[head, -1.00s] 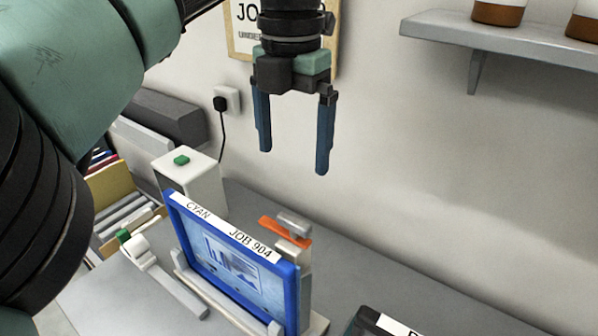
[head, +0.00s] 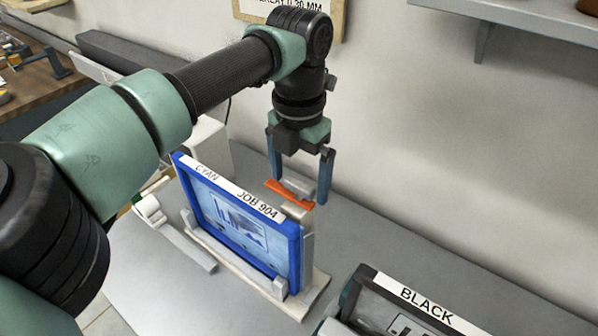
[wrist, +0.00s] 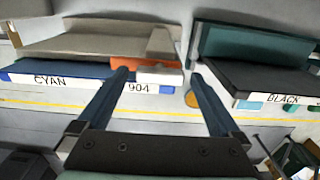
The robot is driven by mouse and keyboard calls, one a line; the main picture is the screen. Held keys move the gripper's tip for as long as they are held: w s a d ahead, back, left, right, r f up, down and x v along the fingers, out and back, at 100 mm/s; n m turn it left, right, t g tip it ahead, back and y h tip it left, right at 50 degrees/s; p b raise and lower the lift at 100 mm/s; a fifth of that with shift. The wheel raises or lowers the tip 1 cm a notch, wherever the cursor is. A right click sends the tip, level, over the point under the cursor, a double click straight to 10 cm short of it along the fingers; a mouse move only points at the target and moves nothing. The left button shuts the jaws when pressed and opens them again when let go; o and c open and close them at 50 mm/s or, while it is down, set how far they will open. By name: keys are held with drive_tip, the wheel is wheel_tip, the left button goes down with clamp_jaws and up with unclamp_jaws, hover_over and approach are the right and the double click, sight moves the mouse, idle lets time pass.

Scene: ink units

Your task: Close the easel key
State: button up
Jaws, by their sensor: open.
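The easel (head: 308,292) holds a blue-framed screen labelled CYAN JOB 904 (head: 225,222), standing upright. At the top of the easel's right end is the key, an orange bar (head: 290,194) beside a small grey block. The orange bar also shows in the wrist view (wrist: 140,64), partly covered by my left finger. My gripper (head: 301,190) is open and points down, its fingers to either side of the orange bar and grey block in the head view. I cannot tell whether a finger touches the bar.
A dark screen labelled BLACK (head: 405,310) stands at the lower right, near the right finger in the wrist view (wrist: 265,80). A white box (head: 208,145) stands behind the blue screen. A wall shelf (head: 510,22) is at the upper right. The grey bench (head: 375,225) is clear along the wall.

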clamp_jaws()
idle(0.4)
